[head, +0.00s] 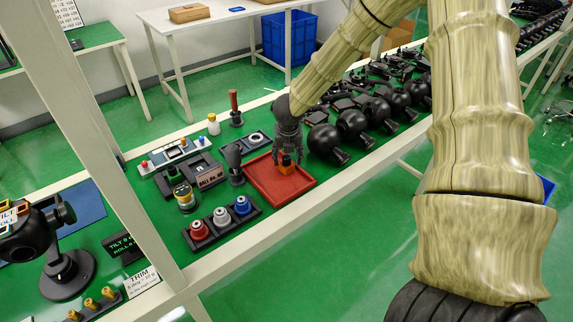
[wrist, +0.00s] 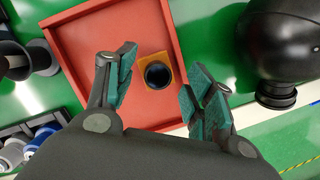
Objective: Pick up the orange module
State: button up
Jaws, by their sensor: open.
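The orange module (head: 286,168) is a small block with a dark round lens on top, sitting in a red tray (head: 262,184). In the wrist view the orange module (wrist: 158,72) lies on the tray floor (wrist: 85,42), ahead of and between the fingers. My gripper (head: 287,155) is over the tray, close to the module. In the wrist view my gripper (wrist: 160,88) is open, with teal finger pads on either side and a gap to the module. In the head view the fingers partly hide the module.
Several black camera gimbals (head: 352,124) stand right of the tray. A black rack (head: 222,222) with red, white and blue knobs is at its front left. A black stand (head: 234,163) is close on the left. Bare green table shows around the tray.

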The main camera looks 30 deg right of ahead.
jog(key=shift+x, duration=0.85)
jog(key=shift+s, duration=0.1)
jog(key=c, duration=0.9)
